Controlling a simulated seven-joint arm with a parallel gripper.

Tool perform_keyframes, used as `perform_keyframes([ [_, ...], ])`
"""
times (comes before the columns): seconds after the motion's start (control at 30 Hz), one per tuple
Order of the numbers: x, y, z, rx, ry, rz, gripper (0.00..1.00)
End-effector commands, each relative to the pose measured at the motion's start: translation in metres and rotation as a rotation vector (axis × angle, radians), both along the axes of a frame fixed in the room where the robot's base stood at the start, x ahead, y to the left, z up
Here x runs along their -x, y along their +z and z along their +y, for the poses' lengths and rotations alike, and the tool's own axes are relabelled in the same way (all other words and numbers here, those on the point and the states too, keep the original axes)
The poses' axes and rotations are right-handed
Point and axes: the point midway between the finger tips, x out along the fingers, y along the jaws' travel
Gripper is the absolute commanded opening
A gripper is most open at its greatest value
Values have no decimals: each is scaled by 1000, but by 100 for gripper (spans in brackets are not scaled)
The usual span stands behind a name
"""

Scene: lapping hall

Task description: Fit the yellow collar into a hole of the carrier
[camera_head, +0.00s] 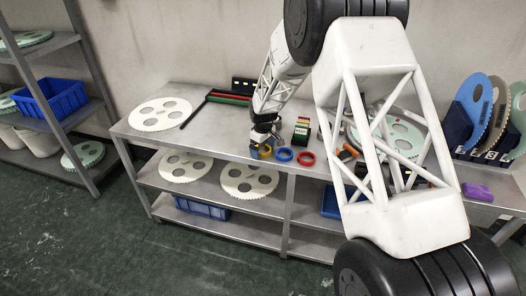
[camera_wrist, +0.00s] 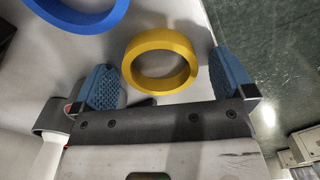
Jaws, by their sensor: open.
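The yellow collar (camera_head: 267,150) lies on the bench top near its front edge, at the left end of a row of rings. In the wrist view the yellow collar (camera_wrist: 160,87) lies between the two blue-padded fingers of my gripper (camera_wrist: 164,70), with a visible gap on each side. My gripper (camera_head: 262,146) is open, low over the bench at the collar. A pale toothed disc with several round holes (camera_head: 160,106), looking like a carrier, lies flat at the bench's left end. A greenish holed disc (camera_head: 408,134) lies to the right, partly hidden by my arm.
A blue ring (camera_head: 284,160) and a red ring (camera_head: 306,164) lie right of the yellow collar; the blue ring (camera_wrist: 85,22) also shows in the wrist view. A dark tray with green and red bars (camera_head: 228,99) lies behind. Discs stand in a rack (camera_head: 457,128) at right.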

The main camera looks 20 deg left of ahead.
Motion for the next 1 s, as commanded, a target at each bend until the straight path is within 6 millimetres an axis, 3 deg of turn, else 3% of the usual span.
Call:
perform_keyframes([
  [0.17,0,0,0,0,0,0,98],
  [0.4,0,0,0,0,0,0,62],
  [0.5,0,0,0,0,0,0,50],
  [1.0,0,12,0,-1,0,-1,50],
])
